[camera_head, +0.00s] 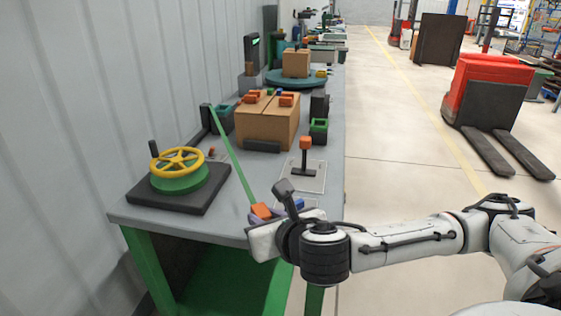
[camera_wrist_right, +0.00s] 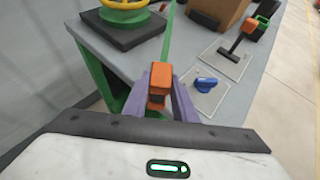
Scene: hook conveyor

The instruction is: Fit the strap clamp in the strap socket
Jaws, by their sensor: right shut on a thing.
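The orange strap clamp (camera_head: 261,211) is at the near end of a taut green strap (camera_head: 232,153) that runs back to a dark post beside the cartons. My right gripper (camera_head: 276,214) is shut on the clamp near the table's front edge. In the right wrist view the clamp (camera_wrist_right: 160,74) sits between the purple fingers of my right gripper (camera_wrist_right: 161,98), with the strap (camera_wrist_right: 169,40) running away behind it. I cannot tell for sure which fixture is the strap socket. My left gripper is out of view.
A yellow handwheel (camera_head: 179,160) on a dark base stands at the left of the table. A blue knob (camera_wrist_right: 207,85) on a grey plate lies right of the gripper. Behind it is an orange-topped lever (camera_head: 305,143). Cartons (camera_head: 266,125) stand farther back.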

